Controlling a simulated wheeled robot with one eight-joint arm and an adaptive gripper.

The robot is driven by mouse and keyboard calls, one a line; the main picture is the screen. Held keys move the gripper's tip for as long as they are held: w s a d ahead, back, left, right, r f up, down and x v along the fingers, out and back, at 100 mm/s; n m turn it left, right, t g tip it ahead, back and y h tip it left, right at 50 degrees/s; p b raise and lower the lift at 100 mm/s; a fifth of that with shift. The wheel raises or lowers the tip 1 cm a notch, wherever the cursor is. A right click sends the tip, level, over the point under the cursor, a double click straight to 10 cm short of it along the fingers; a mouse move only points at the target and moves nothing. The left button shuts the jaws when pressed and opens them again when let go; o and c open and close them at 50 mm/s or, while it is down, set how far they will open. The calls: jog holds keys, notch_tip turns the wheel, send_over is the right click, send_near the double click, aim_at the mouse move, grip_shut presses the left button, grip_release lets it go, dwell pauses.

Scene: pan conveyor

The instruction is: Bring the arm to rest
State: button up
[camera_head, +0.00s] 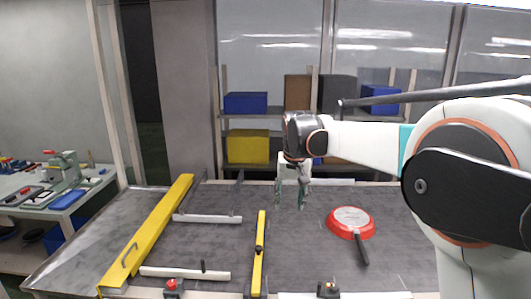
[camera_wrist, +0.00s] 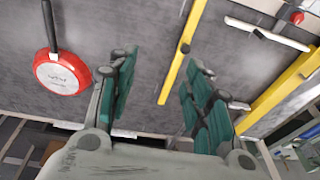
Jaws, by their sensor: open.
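My gripper (camera_head: 290,194) hangs from my arm above the grey conveyor table (camera_head: 225,239), left of the pan. Its two green-padded fingers are apart with nothing between them, as the wrist view (camera_wrist: 160,95) also shows. A red pan (camera_head: 342,231) with a pale round face and a dark handle lies on the table at the right. The pan also shows at the upper left of the wrist view (camera_wrist: 70,82), apart from the fingers.
A yellow rail (camera_head: 150,232) runs along the left of the table, and a narrow yellow bar (camera_head: 259,255) lies near the middle. White bars (camera_head: 185,273) cross between them. Shelves with a yellow bin (camera_head: 248,147) stand behind. A workbench (camera_head: 50,205) with tools is at far left.

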jog(key=s+d+r+t, duration=0.15)
jog(key=s+d, duration=0.25)
jog(key=s, duration=0.5)
jog(key=s+d+r+t, duration=0.1)
jog(key=s+d+r, duration=0.25)
jog(key=s, duration=0.55)
jog(key=s+d+f+t, duration=0.1)
jog(key=s+f, duration=0.3)
jog(key=s, duration=0.5)
jog(key=s+d+f+t, duration=0.1)
jog(key=s+d+f, duration=0.3)
jog(key=s, duration=0.5)
jog(key=shift+s+d+f, duration=0.15)
jog(key=shift+s+f, duration=0.1)
jog(key=shift+f, duration=0.05)
jog(key=shift+d, duration=0.1)
